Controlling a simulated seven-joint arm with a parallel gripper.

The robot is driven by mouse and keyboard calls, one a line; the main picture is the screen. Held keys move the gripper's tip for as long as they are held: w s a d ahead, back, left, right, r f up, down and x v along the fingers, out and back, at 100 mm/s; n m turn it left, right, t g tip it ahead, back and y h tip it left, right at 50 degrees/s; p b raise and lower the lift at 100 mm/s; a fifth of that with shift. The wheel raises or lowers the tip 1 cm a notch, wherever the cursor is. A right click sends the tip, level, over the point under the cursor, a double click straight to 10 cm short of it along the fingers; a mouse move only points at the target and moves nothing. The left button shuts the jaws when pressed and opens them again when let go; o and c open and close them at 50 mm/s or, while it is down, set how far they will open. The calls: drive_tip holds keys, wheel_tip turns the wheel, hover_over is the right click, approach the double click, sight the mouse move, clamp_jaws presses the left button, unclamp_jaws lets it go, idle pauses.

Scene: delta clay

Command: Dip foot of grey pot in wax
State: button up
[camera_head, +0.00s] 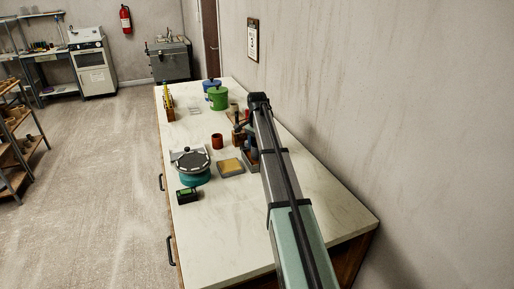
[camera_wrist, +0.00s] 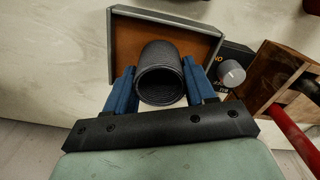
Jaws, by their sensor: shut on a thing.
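The grey pot (camera_wrist: 160,88) is a dark grey, ribbed cylinder. In the wrist view its open mouth faces the camera. My gripper (camera_wrist: 159,66) is shut on it, with one blue finger on each side. The pot is over the shallow grey-rimmed wax tray (camera_wrist: 117,45), which has a flat amber-brown inside. The pot's foot is hidden, so I cannot tell whether it touches the wax. In the head view my arm covers much of this area, and the pot is not clearly seen there.
A black box with a grey knob (camera_wrist: 231,73) adjoins the tray's right side. Beyond it are a wooden block (camera_wrist: 277,75) and a red handle (camera_wrist: 292,134). A turntable (camera_head: 190,162), red-brown cup (camera_head: 217,141) and green bucket (camera_head: 218,98) stand left on the bench. The front bench is clear.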

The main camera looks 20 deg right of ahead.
drive_tip(key=shift+f, duration=0.5)
idle(0.8)
drive_tip(key=shift+r, duration=0.15)
idle(1.1)
drive_tip(key=shift+r, duration=1.55)
drive_tip(key=shift+r, duration=1.5)
